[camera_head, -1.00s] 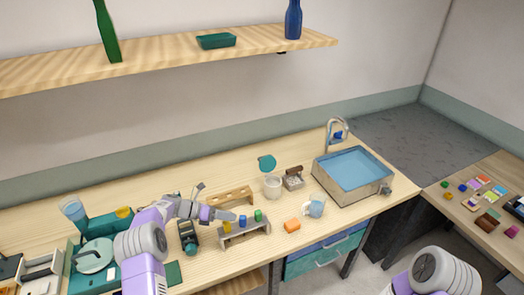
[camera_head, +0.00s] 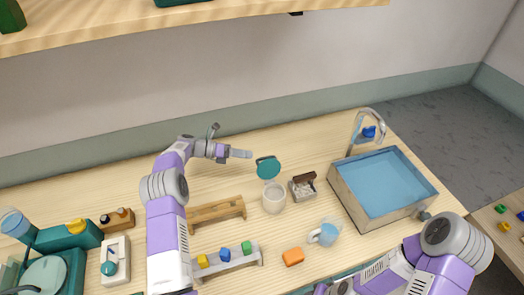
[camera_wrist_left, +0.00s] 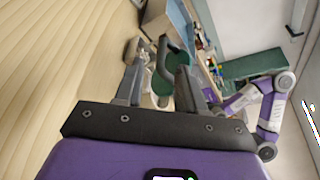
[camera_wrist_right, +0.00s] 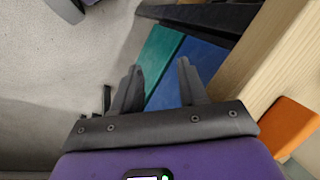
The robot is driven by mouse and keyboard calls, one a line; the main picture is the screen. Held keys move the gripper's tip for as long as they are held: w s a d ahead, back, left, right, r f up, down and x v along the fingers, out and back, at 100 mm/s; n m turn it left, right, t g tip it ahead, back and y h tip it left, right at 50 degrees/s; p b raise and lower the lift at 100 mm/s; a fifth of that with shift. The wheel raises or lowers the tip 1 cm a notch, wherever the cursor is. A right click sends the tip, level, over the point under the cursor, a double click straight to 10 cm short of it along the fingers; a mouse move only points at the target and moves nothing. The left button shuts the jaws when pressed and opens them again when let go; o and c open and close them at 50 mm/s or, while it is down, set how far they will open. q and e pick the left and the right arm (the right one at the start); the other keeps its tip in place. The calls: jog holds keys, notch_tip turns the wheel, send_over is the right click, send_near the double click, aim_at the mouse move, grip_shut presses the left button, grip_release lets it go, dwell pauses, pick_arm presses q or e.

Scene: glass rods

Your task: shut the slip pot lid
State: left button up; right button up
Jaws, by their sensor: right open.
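The slip pot (camera_head: 274,200) is a pale round pot standing upright on the table. Its round teal lid (camera_head: 267,167) stands raised at the pot's back edge, so the pot is open. My left gripper (camera_head: 250,154) is open and empty, just left of the lid and level with its top, apart from it. In the left wrist view the lid (camera_wrist_left: 176,62) shows beyond and between the fingers (camera_wrist_left: 158,75). My right gripper (camera_wrist_right: 158,68) is open and empty, low in front of the table by the blue and green drawer fronts.
A box with a brown lid (camera_head: 303,188) stands right of the pot, and a wooden rack (camera_head: 216,212) left of it. A mug (camera_head: 325,233), an orange block (camera_head: 293,256) and a rack with coloured blocks (camera_head: 229,261) are nearer. A sink (camera_head: 426,207) is at right.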

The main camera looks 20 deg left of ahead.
aim_at(267, 165)
pick_arm(q)
jog(key=x, duration=0.5)
jog(key=shift+s+d, duration=0.1)
jog(key=shift+d, duration=0.35)
jog(key=shift+c, duration=0.4)
grip_shut()
